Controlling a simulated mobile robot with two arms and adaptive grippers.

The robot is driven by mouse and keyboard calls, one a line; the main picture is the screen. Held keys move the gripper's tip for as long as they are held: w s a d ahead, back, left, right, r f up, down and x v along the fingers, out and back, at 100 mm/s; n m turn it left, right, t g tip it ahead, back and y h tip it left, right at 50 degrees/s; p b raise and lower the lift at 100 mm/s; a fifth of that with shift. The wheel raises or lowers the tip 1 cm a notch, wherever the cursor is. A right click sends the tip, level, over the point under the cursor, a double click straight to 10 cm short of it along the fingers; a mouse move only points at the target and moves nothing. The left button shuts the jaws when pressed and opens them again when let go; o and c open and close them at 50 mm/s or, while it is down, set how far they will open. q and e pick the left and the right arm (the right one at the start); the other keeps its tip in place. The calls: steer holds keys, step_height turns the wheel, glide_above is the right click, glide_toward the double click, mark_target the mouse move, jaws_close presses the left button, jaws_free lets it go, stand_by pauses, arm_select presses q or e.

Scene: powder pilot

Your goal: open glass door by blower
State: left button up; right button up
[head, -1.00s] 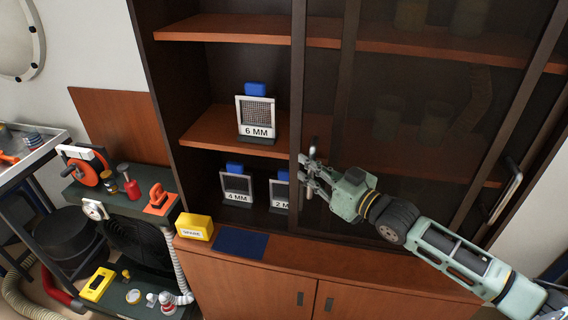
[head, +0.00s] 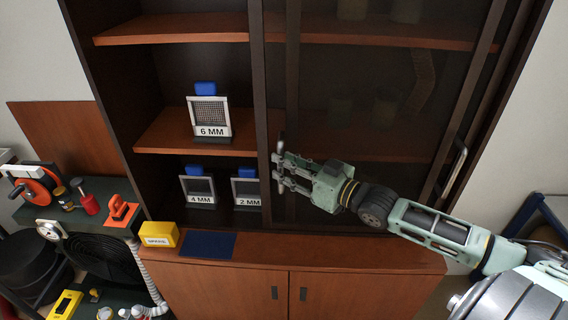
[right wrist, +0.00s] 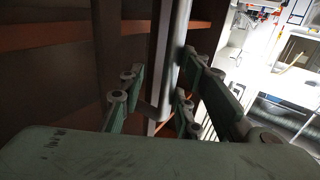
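The dark-framed glass door (head: 355,80) covers the right part of the cabinet; its left frame stands near the middle, and the left part of the cabinet is uncovered. A vertical metal handle (head: 281,150) is on that left frame. My right gripper (head: 279,174) is at the handle. In the right wrist view, the handle bar (right wrist: 180,55) stands between the parted fingers of my right gripper (right wrist: 165,95), with a gap on the left; contact on the right is unclear. The black blower (head: 100,250) with its grey hose is at lower left. My left gripper is out of view.
Sieves marked 6 MM (head: 209,117), 4 MM (head: 198,188) and 2 MM (head: 246,189) stand in the uncovered part. A yellow box (head: 160,235) and a blue mat (head: 208,244) lie on the front ledge. Another handle (head: 455,168) is at the right.

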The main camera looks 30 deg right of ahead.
steer(key=v, duration=1.1)
steer(key=shift+s, duration=0.25)
stand_by(0.5)
steer(key=shift+a, duration=0.1)
stand_by(0.5)
